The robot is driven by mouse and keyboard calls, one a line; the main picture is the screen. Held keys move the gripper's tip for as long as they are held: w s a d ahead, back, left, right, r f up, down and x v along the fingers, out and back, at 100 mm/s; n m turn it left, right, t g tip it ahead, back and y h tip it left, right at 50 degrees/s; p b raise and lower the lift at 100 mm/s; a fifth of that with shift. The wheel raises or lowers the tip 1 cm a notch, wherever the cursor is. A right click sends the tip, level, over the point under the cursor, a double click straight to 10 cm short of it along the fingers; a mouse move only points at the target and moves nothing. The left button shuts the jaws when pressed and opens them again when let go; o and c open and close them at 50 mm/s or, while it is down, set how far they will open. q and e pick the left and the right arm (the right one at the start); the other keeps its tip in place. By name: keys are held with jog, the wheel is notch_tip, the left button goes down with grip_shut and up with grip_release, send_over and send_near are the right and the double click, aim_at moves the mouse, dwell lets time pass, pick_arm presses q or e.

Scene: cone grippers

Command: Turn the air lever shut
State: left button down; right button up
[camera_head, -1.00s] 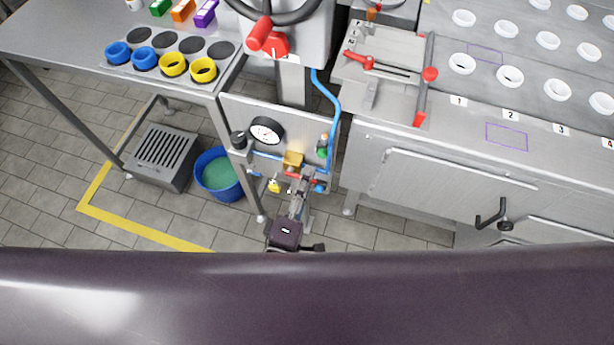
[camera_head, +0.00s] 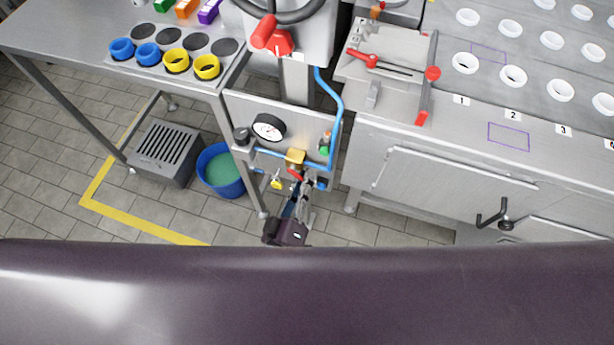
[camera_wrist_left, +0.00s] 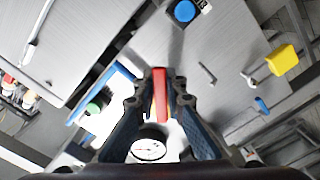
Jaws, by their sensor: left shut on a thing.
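The red air lever (camera_head: 296,174) is on the small panel below the brass valve block (camera_head: 295,157). In the left wrist view the lever (camera_wrist_left: 160,95) is a red bar between the two fingers. My left gripper (camera_head: 304,184) reaches up to it from below and is shut on it. The gripper hides part of the lever in the head view. My right gripper is in neither view.
A round gauge (camera_head: 268,127) and a blue hose (camera_head: 336,100) are close by on the panel. A blue bucket (camera_head: 222,172) stands on the floor at left.

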aim_at(292, 186)
pick_arm(q)
jog(key=m, duration=0.2)
jog(key=a+f+m, duration=0.1)
jog(key=m, duration=0.1)
jog(key=shift+w+a+f+m, duration=0.1)
jog(key=shift+w+a+m, duration=0.1)
jog(key=shift+m, duration=0.1)
jog(key=shift+w+a+f+m+p, duration=0.1)
jog(key=shift+a+m, duration=0.2)
jog(key=shift+m, duration=0.55)
jog(key=shift+w+a+f+m+p, duration=0.15)
jog(key=shift+a+m, duration=0.15)
jog(key=shift+m, duration=0.5)
jog(key=shift+a+m+p, duration=0.1)
jog(key=shift+a+m, duration=0.2)
jog(key=shift+m, duration=0.55)
jog(key=c, duration=2)
grip_release()
jog(key=shift+o, duration=0.2)
jog(key=v, duration=1.2)
jog(key=shift+r, duration=0.1)
